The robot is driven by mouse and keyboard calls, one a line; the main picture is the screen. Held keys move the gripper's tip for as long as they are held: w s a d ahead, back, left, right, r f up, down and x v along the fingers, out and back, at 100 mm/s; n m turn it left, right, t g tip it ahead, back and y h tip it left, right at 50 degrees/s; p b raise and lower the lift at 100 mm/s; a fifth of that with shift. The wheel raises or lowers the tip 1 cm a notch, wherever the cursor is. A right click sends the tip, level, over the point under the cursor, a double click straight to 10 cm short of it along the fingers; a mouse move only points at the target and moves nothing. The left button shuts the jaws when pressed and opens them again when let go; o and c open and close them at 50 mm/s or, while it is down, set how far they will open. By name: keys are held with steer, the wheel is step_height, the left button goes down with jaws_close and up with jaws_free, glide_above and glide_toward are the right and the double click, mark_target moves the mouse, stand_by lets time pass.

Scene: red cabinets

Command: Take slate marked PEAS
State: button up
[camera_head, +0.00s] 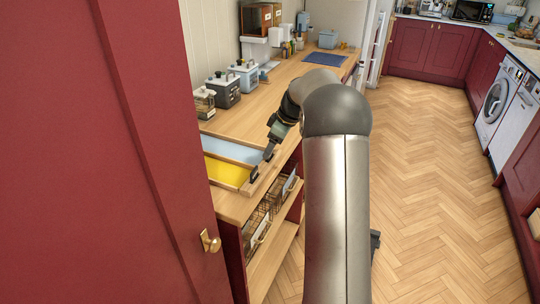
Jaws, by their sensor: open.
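My gripper (269,152) is at the end of my arm, over the front edge of the wooden counter, just above a tray with a light blue section (230,149) and a yellow section (227,172). It looks open and holds nothing that I can see. A small dark tag (254,174) stands at the tray's front edge, just below and left of the gripper. Wire baskets on the shelf below carry dark tags, one at the right (289,186) and one lower left (259,222). No lettering is readable, so I cannot tell which one says PEAS.
A red cabinet door (110,150) with a brass knob (210,241) fills the left side. Several canisters (224,90) stand at the back of the counter. A blue mat (325,60) lies farther along. The herringbone floor (430,160) at the right is clear.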

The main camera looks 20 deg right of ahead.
steer(key=shift+w+a+f, duration=0.15)
steer(key=shift+a+f, duration=0.05)
steer(key=shift+f, duration=0.35)
steer(key=c, duration=1.1)
steer(key=shift+o, duration=0.2)
